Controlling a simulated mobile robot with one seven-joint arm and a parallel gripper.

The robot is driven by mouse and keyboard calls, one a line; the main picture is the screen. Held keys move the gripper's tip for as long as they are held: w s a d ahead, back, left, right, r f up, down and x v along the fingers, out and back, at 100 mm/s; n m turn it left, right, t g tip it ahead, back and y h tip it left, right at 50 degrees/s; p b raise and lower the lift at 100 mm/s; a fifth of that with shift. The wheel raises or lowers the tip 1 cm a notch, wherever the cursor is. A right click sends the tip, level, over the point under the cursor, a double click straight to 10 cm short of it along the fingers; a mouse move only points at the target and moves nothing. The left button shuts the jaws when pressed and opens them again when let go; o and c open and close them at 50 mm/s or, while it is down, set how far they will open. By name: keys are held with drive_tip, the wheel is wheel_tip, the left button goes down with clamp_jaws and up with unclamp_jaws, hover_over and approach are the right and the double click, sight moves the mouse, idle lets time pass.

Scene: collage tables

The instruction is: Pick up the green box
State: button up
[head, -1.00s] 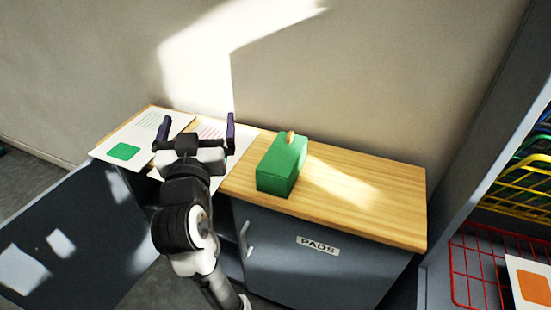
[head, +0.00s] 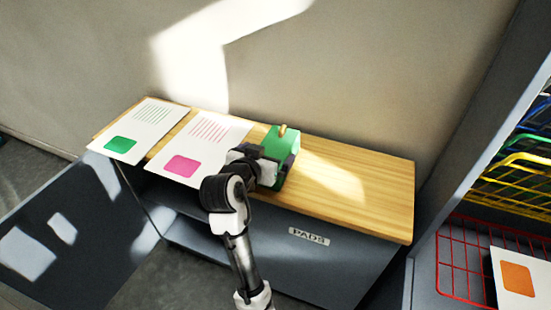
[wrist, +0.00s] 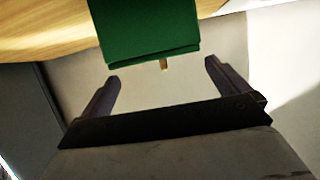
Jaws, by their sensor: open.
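The green box (head: 281,141) stands on the wooden top of the low cabinet, with a small tan knob (head: 283,129) on top. My gripper (head: 271,158) is open at the box's near side, its fingers spread to left and right and hiding part of the box. In the wrist view the box (wrist: 145,28) fills the top middle, and the knob (wrist: 164,65) shows below its edge. The open fingers (wrist: 162,69) appear below the box in that view with nothing held between them. I cannot tell whether a finger touches the box.
Two paper sheets, one with a green patch (head: 120,144) and one with a pink patch (head: 181,165), lie left of the box. The wooden top (head: 370,205) is clear to the right. A wall rises behind. A rack with a red wire basket (head: 462,262) stands at right.

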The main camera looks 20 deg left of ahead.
sight(276, 145)
drive_tip(key=p+x, duration=0.1)
drive_tip(key=x, duration=0.4)
drive_tip(key=shift+w+f, duration=0.1)
drive_tip(key=shift+w, duration=0.05)
drive_tip(key=c, duration=1.2)
drive_tip(key=shift+c, duration=0.5)
